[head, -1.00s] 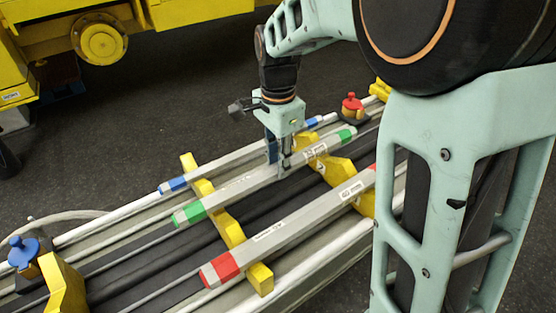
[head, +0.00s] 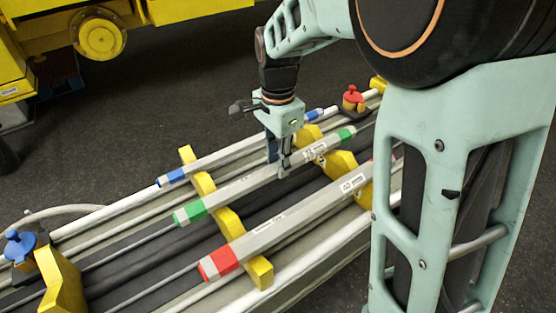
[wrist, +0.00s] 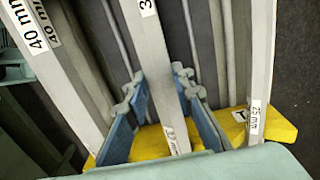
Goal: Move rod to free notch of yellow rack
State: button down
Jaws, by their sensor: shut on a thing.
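My gripper (head: 283,165) is shut on the green-banded rod (head: 240,189), near its middle. In the wrist view the rod (wrist: 148,60) runs between the blue fingers (wrist: 155,112). The rod is grey with a green band near each end and lies across the yellow rack, made of a near bar (head: 230,225) and a far bar (head: 342,163). I cannot tell whether it touches the notches. A blue-banded rod (head: 215,160) lies to its left and a red-banded rod (head: 285,222) to its right. Between the green and red rods a stretch of near bar is bare.
A yellow support with a blue knob (head: 20,247) stands at the lower left, and a red knob (head: 354,98) at the far end. Long dark and grey boom sections lie below the rack. A yellow vehicle (head: 100,38) stands behind. Dark floor (head: 150,110) is clear between.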

jog(key=c, duration=1.7)
grip_release()
jog(key=shift+r, duration=0.1)
jog(key=shift+o, duration=0.6)
